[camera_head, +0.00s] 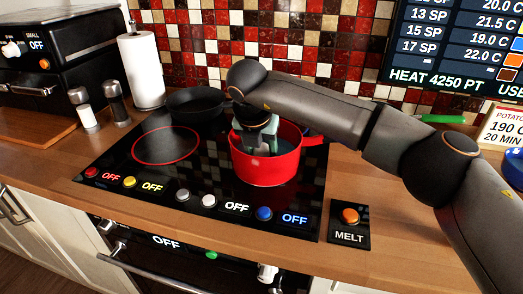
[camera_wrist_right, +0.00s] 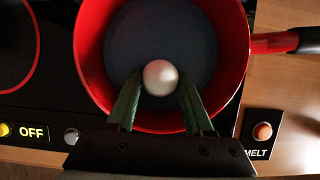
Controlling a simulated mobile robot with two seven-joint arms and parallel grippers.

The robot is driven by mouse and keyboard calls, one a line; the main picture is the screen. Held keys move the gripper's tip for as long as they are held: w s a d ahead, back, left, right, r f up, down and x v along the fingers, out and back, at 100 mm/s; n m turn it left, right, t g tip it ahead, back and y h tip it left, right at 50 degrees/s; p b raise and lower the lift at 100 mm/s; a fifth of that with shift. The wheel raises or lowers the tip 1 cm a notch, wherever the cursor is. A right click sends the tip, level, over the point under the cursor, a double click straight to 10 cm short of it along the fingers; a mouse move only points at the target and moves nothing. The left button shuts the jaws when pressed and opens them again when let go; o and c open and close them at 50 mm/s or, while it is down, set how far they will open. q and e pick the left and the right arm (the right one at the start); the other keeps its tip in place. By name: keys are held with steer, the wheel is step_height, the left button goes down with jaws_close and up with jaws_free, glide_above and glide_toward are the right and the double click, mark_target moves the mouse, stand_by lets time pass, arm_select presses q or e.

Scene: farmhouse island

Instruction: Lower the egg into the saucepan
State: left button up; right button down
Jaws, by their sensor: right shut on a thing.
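The red saucepan (camera_head: 262,172) stands on the front right of the black hob, and it fills much of the right wrist view (camera_wrist_right: 91,62). Its inside bottom looks dark blue-grey. My right gripper (camera_head: 258,135) points down into the pan's opening. In the right wrist view its two green fingers (camera_wrist_right: 158,95) are shut on a pale round egg (camera_wrist_right: 160,77), which appears within the rim. I cannot tell how far the egg is above the pan's bottom. In the head view the egg is hidden by the gripper and pan wall. My left gripper is not in view.
A black frying pan (camera_head: 196,103) sits at the back of the hob (camera_head: 125,178). A MELT button (camera_head: 349,217) is on the counter to the right. A paper towel roll (camera_head: 142,72) and two shakers stand at left. The saucepan's handle (camera_wrist_right: 275,42) points right.

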steer(key=shift+f+b, duration=0.75)
steer(key=shift+f, duration=0.2)
stand_by(0.4)
steer(key=shift+c, duration=1)
jaws_free()
